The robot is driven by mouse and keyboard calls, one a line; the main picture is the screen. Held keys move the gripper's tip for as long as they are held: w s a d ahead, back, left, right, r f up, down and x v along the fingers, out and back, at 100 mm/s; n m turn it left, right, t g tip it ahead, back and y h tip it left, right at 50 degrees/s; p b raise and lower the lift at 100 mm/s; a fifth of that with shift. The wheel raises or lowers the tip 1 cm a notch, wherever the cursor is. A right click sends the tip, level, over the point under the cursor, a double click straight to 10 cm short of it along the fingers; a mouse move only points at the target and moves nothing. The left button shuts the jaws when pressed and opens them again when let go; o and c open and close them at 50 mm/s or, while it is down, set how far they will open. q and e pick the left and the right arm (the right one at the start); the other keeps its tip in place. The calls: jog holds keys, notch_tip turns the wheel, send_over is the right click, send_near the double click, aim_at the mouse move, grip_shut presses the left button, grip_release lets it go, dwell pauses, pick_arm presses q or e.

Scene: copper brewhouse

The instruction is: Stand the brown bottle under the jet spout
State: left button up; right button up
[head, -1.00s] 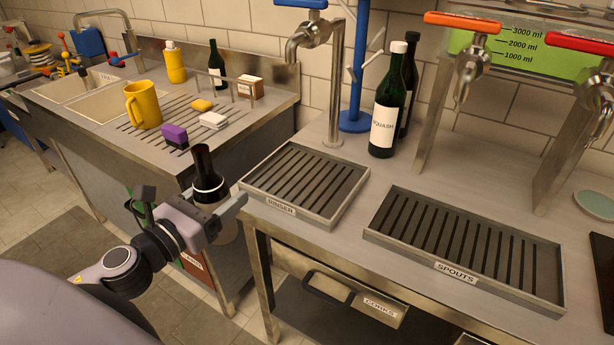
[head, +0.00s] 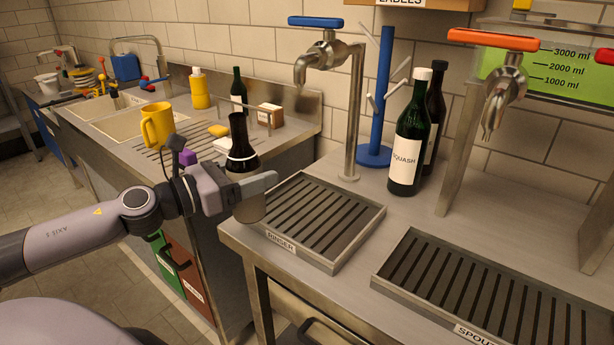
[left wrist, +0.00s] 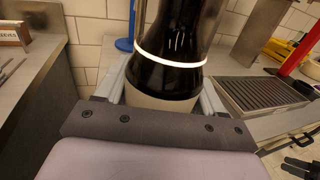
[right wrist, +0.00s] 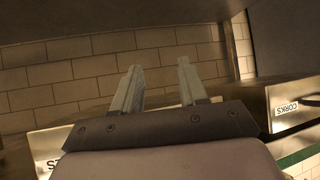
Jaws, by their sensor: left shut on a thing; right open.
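A dark brown bottle (head: 240,152) with a pale ring and a beige lower part stands upright in my left gripper (head: 256,190), just left of the rinser tray (head: 335,262). The bottle also fills the middle of the left wrist view (left wrist: 172,75), between the fingers. A blue-handled tap (head: 325,58) hangs above the rinser tray. An orange-handled tap (head: 503,88) stands over the spouts tray (head: 400,285). No label shows which one is the jet spout. My right gripper (right wrist: 160,82) is open and empty, seen only in the right wrist view.
A green squash bottle (head: 408,140), another dark bottle (head: 436,110) and a blue stand (head: 375,155) are behind the trays. The sink counter at left holds a yellow mug (head: 157,127). A corks sign (right wrist: 286,106) shows in the right wrist view. Both trays are empty.

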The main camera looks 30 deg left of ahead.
pick_arm(q)
jog(key=shift+w+d+f+p, duration=0.4)
jog(key=shift+w+d+f, duration=0.25)
jog(key=shift+w, duration=1.25)
jog(key=shift+w+d+f+p, duration=0.4)
jog(key=shift+w+d+f, duration=0.25)
jog(key=shift+w, duration=1.2)
jog(key=shift+w+d+f+p, duration=0.45)
jog(key=shift+w+d, duration=0.35)
jog(key=shift+w, duration=1.1)
